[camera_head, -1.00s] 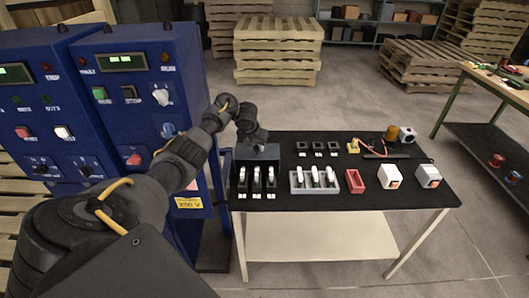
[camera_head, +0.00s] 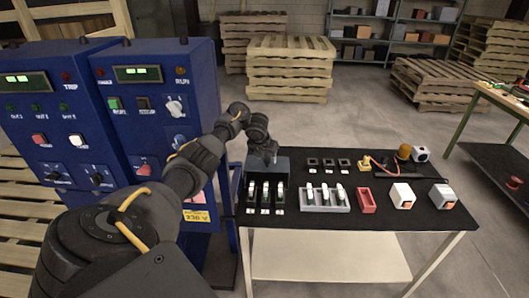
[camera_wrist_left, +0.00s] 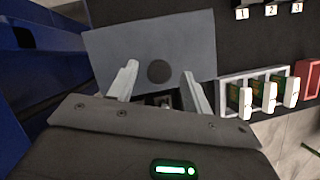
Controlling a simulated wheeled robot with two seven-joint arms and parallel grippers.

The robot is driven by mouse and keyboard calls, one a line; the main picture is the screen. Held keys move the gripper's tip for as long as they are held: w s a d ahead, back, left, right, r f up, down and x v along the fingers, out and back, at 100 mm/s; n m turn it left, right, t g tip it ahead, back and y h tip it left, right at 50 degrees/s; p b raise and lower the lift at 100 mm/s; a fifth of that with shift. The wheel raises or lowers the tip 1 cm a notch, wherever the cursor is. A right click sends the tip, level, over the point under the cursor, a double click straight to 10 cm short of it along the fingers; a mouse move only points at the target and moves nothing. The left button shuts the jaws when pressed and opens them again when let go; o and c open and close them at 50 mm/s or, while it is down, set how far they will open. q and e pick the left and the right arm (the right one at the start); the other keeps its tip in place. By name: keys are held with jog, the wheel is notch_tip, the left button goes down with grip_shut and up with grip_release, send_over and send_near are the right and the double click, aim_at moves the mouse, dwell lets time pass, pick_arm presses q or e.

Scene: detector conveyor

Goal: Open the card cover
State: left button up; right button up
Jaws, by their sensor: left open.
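The card cover appears to be the grey flat-topped piece (camera_head: 283,165) at the back left of the black table. In the left wrist view it is a grey plate (camera_wrist_left: 201,45) with a dark round spot (camera_wrist_left: 158,71) near its middle. My left gripper (camera_head: 268,152) is right at this piece, pointing down and partly hiding it. In the left wrist view its two pale fingers (camera_wrist_left: 162,82) are spread over the plate's near edge, with the round spot between and beyond them. Nothing shows held. Contact cannot be told. My right gripper is not in view.
Several black slots with white handles (camera_head: 265,192) stand in front of the cover. To the right are a grey rack (camera_head: 325,209) of white-handled cards, a red tray (camera_head: 367,202) and white boxes (camera_head: 402,194). Blue control cabinets (camera_head: 190,62) stand close on the left.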

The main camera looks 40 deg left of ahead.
pick_arm(q)
jog(key=p+v, duration=0.6)
jog(key=v, duration=0.4)
jog(key=shift+p, duration=0.3)
